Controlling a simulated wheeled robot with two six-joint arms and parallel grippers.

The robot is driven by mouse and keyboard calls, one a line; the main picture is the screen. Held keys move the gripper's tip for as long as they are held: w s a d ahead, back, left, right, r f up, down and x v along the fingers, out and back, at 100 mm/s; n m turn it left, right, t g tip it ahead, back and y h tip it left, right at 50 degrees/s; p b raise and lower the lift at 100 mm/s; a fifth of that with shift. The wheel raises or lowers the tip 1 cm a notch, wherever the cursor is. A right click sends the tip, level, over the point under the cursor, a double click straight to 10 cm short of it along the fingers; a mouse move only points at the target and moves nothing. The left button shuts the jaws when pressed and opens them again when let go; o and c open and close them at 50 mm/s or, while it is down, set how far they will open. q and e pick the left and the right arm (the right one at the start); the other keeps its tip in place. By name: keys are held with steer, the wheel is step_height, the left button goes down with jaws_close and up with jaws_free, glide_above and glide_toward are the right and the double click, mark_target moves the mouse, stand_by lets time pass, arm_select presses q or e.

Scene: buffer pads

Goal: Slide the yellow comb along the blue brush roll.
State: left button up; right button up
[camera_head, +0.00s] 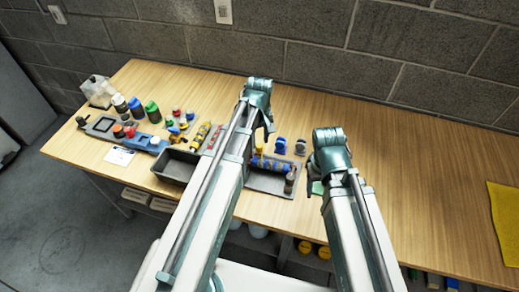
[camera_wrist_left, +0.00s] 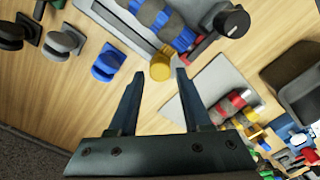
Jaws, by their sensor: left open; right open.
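In the left wrist view the roll (camera_wrist_left: 168,24) is at the top, partly cut off. My left gripper (camera_head: 265,132) is open above that end. In the left wrist view the comb's yellow cylinder (camera_wrist_left: 160,68) appears between the open fingertips (camera_wrist_left: 159,76), with no clear contact. My right gripper (camera_head: 313,170) is open and empty to the right of the roll.
A dark upright knob (camera_head: 290,180) stands at the roll's right end. Blue (camera_head: 281,145) and grey (camera_head: 300,147) pieces stand behind it. A dark bin (camera_head: 176,165), a red-yellow roll and several bottles are to the left. The table's right side is mostly clear, with a yellow cloth (camera_head: 504,222).

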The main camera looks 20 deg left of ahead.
arm_select(q)
steer(key=shift+f+b, duration=0.45)
steer(key=shift+f, duration=0.45)
jaws_close()
stand_by(0.8)
